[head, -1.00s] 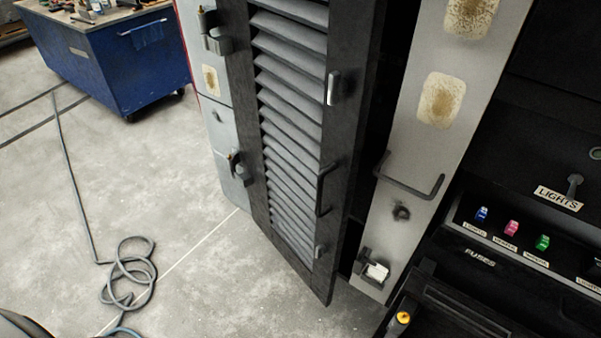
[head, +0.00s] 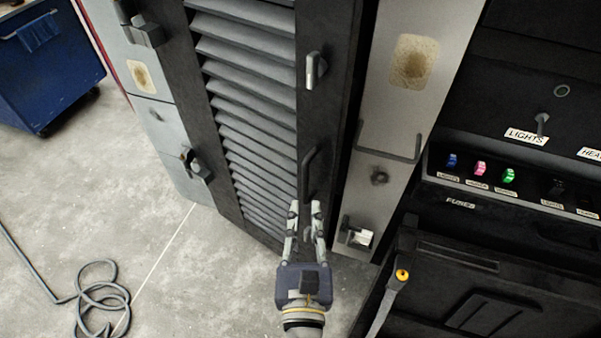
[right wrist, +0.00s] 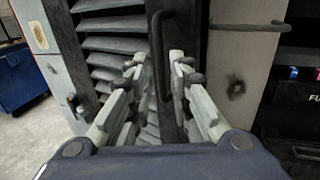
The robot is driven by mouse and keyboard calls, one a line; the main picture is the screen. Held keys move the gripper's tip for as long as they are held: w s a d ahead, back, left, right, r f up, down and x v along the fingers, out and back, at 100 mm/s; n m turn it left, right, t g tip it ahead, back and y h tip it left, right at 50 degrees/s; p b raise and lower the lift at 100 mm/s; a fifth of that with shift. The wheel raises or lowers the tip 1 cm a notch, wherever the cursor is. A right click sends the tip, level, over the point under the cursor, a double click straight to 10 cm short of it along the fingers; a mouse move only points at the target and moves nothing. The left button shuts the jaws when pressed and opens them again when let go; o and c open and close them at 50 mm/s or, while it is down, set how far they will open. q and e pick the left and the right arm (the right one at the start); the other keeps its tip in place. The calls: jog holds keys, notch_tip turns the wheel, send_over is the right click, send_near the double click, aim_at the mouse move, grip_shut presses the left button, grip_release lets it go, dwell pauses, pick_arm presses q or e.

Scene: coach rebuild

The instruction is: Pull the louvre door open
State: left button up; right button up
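The louvre door (head: 312,120), a dark frame with grey slats (head: 245,110), stands upright in the middle of the head view. A dark band runs along its right side; I cannot tell how far the door stands ajar. Its black bar handle (head: 307,175) is upright on the right stile, with a small metal latch (head: 315,70) above. My right gripper (head: 305,207) is open, its fingertips at the handle's lower part. In the right wrist view the handle (right wrist: 158,50) shows between and beyond the parted fingertips (right wrist: 160,62); contact is unclear. My left gripper is out of view.
Right of the door stands a pale panel (head: 405,110) with a horizontal bar handle (head: 390,157). Beyond it is a dark switch console (head: 500,185) and a yellow-tipped lever (head: 402,275).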

aim_at(305, 182)
jog(key=w+p, duration=0.3)
jog(key=w, duration=0.6)
jog(key=shift+w, duration=0.15)
grip_shut()
